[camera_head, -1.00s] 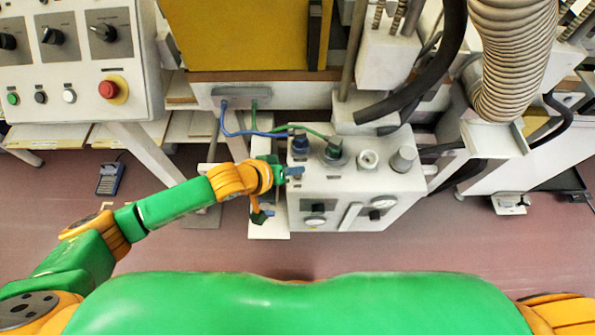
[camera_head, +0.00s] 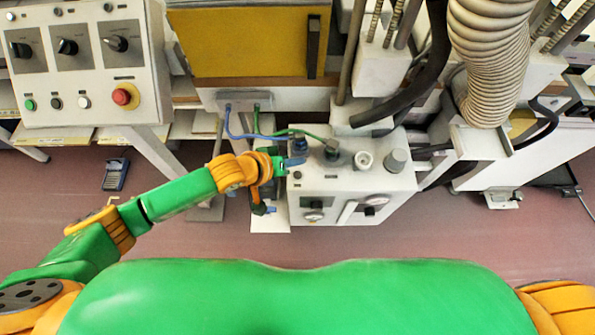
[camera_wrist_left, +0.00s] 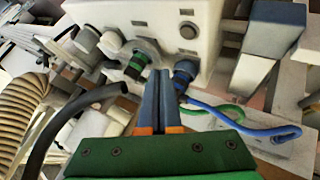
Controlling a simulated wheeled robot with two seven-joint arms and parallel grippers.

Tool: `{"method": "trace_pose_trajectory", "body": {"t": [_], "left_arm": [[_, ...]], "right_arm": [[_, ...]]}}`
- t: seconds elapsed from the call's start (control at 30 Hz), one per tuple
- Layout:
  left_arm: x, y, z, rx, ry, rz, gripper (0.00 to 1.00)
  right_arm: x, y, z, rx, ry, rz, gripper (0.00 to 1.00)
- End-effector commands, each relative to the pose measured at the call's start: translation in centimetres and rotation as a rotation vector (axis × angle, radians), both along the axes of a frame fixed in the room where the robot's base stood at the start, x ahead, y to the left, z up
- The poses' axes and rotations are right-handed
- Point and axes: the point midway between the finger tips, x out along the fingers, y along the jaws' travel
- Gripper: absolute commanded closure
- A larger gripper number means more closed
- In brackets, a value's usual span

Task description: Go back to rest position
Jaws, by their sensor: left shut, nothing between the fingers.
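My left gripper (camera_head: 291,162) is at the left edge of the top of a white control box (camera_head: 355,181). In the left wrist view its two blue fingers (camera_wrist_left: 159,100) lie together, shut with nothing between them, over the box's connectors. A blue connector (camera_wrist_left: 186,74) is close beside the fingertips, and a green-ringed connector (camera_wrist_left: 138,62) is to their left. I cannot tell whether the fingers touch them. My right gripper is not in view; only a bit of orange arm shows at the lower right of the head view.
A blue hose (camera_head: 228,127) and a green hose (camera_head: 275,136) run from the machine to the box. A panel with a red emergency button (camera_head: 122,97) stands at the upper left. A ribbed duct (camera_head: 488,60) hangs at the upper right.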

Motion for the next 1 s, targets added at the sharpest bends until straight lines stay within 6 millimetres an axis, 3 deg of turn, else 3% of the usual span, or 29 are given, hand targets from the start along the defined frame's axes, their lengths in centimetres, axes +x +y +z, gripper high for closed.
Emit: {"method": "trace_pose_trajectory", "body": {"t": [0.43,0.57,0.63,0.77,1.0], "left_arm": [[-0.3,-0.3,0.0,0.001,-0.002,-0.009,1.00],[-2.9,-2.0,0.9,0.025,-0.040,-0.073,1.00],[-4.4,-1.7,1.5,0.069,-0.069,-0.093,1.00],[-6.2,1.5,1.6,0.189,-0.081,-0.077,1.00],[-11.3,10.1,-0.1,0.441,0.044,-0.021,1.00]], "right_arm": [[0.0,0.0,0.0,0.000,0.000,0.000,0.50],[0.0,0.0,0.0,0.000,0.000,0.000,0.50],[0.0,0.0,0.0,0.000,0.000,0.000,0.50],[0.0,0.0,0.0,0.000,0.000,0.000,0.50],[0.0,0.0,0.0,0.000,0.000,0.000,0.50]]}}
